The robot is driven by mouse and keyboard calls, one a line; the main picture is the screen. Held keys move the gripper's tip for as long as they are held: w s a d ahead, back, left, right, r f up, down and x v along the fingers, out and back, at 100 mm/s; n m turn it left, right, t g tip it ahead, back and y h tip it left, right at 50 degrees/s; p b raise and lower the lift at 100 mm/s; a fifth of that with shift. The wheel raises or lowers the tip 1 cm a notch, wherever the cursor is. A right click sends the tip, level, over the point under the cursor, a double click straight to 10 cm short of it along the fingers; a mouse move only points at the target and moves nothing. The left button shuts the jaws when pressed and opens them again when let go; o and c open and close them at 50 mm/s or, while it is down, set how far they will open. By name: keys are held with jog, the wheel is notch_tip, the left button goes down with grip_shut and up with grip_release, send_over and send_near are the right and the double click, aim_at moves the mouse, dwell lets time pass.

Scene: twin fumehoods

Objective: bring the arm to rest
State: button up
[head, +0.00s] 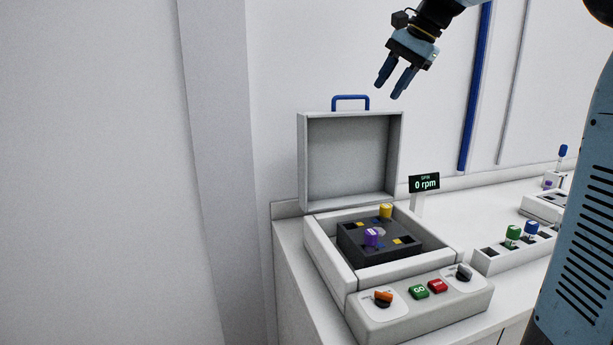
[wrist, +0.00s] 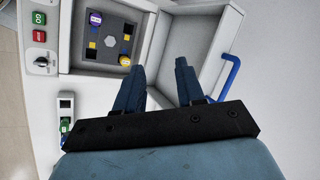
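My gripper (head: 396,84) is raised in the air above and to the right of the open centrifuge lid. Its two blue fingers are apart with nothing between them; the wrist view also shows the gap between the fingers (wrist: 160,85). The centrifuge (head: 330,262) stands on the bench below with its lid (head: 352,160) upright. In its dark rotor (head: 350,243) sit a purple-capped tube (head: 371,237) and a yellow-capped tube (head: 386,211). My gripper touches nothing.
A display (head: 424,183) reading 0 rpm stands beside the centrifuge. A rack (head: 490,262) with green-capped (head: 513,233) and blue-capped (head: 531,229) tubes is to the right. The lid's blue handle (head: 350,97) stands up below my gripper. The wall at left is bare.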

jog(key=s+d+f+n+t+h, duration=0.1)
jog(key=s+f+n, duration=0.3)
jog(key=s+f, duration=0.6)
jog(key=s+d+f+n+t+h, duration=0.1)
jog(key=s+d+f+n+h, duration=0.2)
jog(key=s+f, duration=0.8)
jog(key=s+n+h, duration=0.1)
jog(key=s, duration=0.6)
jog(key=shift+d+f+t, duration=0.3)
jog(key=shift+d, duration=0.05)
jog(key=shift+s, duration=0.25)
